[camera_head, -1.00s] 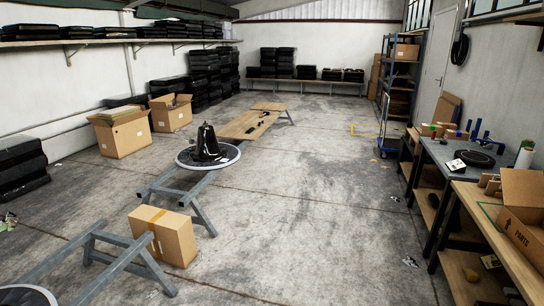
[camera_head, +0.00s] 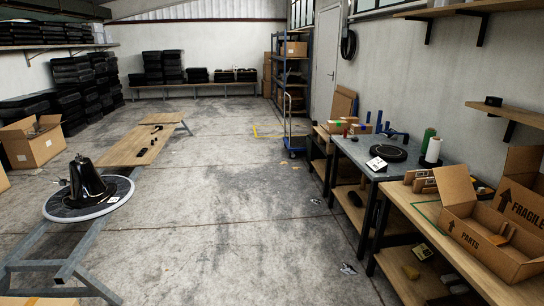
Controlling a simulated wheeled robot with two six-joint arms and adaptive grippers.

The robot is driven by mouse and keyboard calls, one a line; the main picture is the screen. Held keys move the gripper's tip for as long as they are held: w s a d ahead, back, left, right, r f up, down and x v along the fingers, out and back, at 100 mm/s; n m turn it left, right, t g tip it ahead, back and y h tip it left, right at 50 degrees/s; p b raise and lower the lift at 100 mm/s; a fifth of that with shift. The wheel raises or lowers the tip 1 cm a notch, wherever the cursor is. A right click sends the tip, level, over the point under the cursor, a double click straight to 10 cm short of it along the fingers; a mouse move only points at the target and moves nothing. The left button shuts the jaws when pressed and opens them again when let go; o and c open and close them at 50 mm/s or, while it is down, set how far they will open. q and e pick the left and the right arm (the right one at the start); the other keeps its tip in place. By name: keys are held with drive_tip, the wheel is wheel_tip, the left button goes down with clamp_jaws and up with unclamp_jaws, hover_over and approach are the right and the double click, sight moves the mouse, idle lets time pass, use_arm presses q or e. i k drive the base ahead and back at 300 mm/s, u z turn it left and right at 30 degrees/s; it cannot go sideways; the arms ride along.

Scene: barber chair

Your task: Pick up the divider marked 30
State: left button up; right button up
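I cannot make out any divider marked 30. An open cardboard box (camera_head: 480,236) printed "PARTS" stands on the wooden workbench at the right, with some upright tan pieces (camera_head: 500,232) inside it. Tan slabs (camera_head: 424,183) lean behind the box, and any marking on them is too small to read. A white card with a dark mark (camera_head: 376,163) is on the grey-topped bench, but its print is unreadable. Neither of my grippers is in view.
The wooden workbench (camera_head: 418,203) and grey-topped bench (camera_head: 355,150) line the right wall. A blue trolley (camera_head: 292,142) stands beyond them. A plank on trestles (camera_head: 135,148) and a round board with a black object (camera_head: 90,190) are at left.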

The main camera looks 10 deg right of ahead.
sight(420, 182)
drive_tip(key=z, duration=0.9)
drive_tip(key=i, duration=1.1)
drive_tip(key=z, duration=0.8)
